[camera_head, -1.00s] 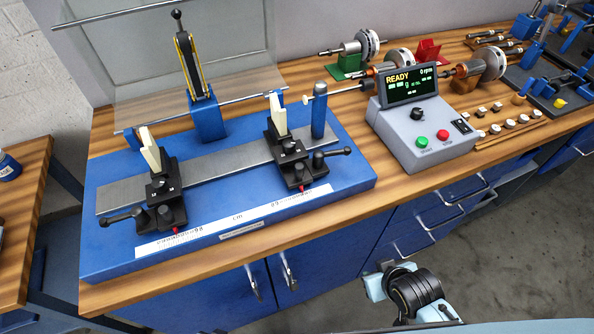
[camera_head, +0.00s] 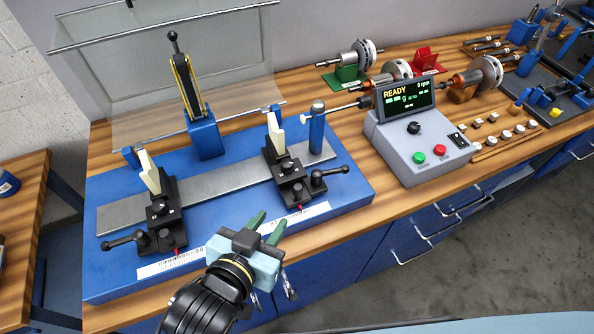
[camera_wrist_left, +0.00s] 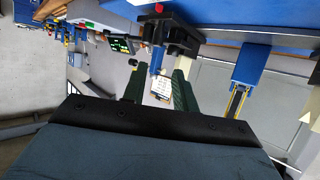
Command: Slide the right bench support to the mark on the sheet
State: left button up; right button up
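The right bench support (camera_head: 290,188) is a black carriage with a cream upright plate, a side lever and a red pointer at the scale sheet. It stands on the grey rail of the blue bench (camera_head: 340,190). The white scale sheet (camera_head: 305,214) runs along the bench front; my left gripper and arm hide its middle. No target mark can be made out. My left gripper (camera_head: 267,229) is open, its green fingers pointing toward the bench, in front of and left of the right support, apart from it. In the left wrist view the support (camera_wrist_left: 172,32) shows beyond the open fingers. My right gripper is not in view.
The left support (camera_head: 160,215) stands at the rail's left end. A blue post (camera_head: 317,135) rises behind the right support. A control box (camera_head: 415,145) reading READY stands to the right. A blue column with a black-and-yellow arm (camera_head: 205,135) and a clear panel stand behind.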

aim_at(296, 190)
pick_arm(q)
jog(key=x, duration=1.2)
jog(key=shift+d+b, duration=0.3)
jog(key=shift+d, duration=0.05)
grip_shut()
